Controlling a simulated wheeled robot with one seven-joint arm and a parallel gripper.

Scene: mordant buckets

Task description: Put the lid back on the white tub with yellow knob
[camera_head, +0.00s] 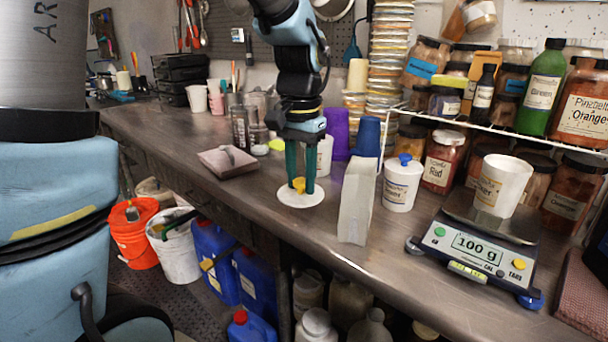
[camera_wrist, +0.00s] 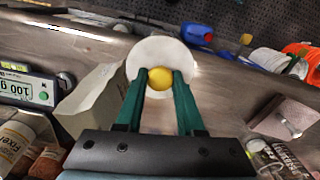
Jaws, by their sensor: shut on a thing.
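A round white lid (camera_head: 289,203) with a yellow knob (camera_head: 299,184) is near the counter's front edge. My gripper (camera_head: 300,186) points down with its green fingers closed on the knob. The wrist view shows the lid (camera_wrist: 150,50) and the yellow knob (camera_wrist: 160,78) between the fingertips (camera_wrist: 160,80). I cannot tell whether the lid touches the counter. A white tub (camera_head: 325,157) stands behind my gripper, partly hidden by it; its top is not clear. Another white tub (camera_head: 402,187) with a blue knob on its lid stands further right.
A pale upright box (camera_head: 356,202) stands just right of the lid. A scale (camera_head: 478,250) bearing a white cup (camera_head: 503,184) is at the right. Purple (camera_head: 338,134) and blue (camera_head: 367,137) cups stand behind.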

